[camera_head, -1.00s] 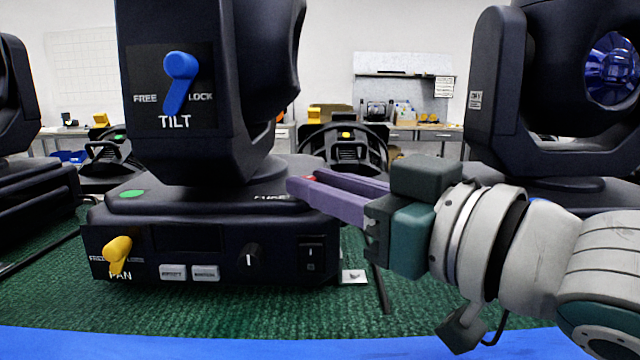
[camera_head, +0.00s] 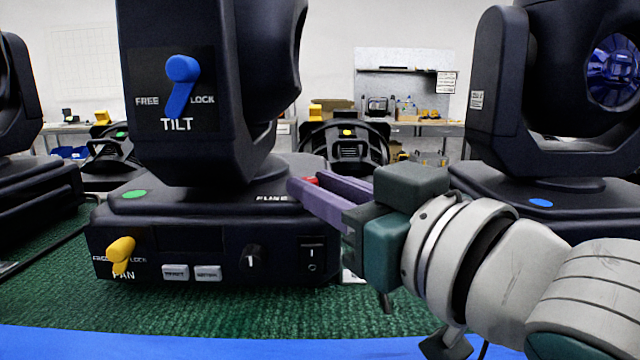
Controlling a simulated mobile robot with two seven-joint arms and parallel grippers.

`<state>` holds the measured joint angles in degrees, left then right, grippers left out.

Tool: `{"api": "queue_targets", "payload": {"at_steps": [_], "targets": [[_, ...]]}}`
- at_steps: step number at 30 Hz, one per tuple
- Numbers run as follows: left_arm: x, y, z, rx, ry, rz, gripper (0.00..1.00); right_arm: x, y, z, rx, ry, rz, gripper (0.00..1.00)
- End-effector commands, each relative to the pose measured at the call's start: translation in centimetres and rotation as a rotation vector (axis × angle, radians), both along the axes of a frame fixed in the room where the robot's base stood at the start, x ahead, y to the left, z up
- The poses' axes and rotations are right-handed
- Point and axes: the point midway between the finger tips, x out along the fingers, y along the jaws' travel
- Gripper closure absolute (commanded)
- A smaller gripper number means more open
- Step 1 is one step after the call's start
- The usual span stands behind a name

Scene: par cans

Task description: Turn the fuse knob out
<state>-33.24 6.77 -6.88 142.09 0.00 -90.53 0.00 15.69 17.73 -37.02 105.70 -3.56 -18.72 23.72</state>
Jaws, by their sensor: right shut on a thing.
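The red fuse knob (camera_head: 311,181) sits on top of the base of the middle moving-head light (camera_head: 130,215), just right of the FUSE label (camera_head: 272,198). Only a small part of it shows between the fingers. My right gripper (camera_head: 306,183) reaches in from the right, its purple fingers shut on the knob. The wrist is tilted, and the near finger hides much of the knob. My left gripper is not in view.
The light's front has a yellow pan lever (camera_head: 121,252), a black dial (camera_head: 252,257) and a power switch (camera_head: 312,252). Its head with the blue tilt lever (camera_head: 181,85) rises left of my gripper. Another light (camera_head: 560,205) stands at the right.

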Motion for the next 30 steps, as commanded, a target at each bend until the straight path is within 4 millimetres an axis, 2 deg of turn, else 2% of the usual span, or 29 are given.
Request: {"api": "queue_targets", "payload": {"at_steps": [2, 3, 10, 20, 23, 30], "targets": [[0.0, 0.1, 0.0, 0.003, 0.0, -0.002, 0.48, 0.0, 0.1, 0.1, 0.0, -0.004, 0.002, 1.0], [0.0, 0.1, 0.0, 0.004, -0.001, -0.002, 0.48, 0.0, 0.1, 0.1, 0.0, -0.004, 0.002, 0.69], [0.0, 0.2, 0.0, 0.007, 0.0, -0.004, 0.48, 0.0, 0.0, 0.1, 0.0, -0.002, 0.001, 0.44], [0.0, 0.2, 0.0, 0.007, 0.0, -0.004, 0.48, -0.4, -0.3, 0.0, -0.001, -0.001, 0.0, 0.44], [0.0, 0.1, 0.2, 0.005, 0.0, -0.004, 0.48, -1.6, -1.1, 0.0, -0.001, -0.001, 0.0, 0.44], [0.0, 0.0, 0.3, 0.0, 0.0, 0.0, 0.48, -5.6, -3.6, -0.1, -0.002, 0.001, 0.001, 0.44]]}}
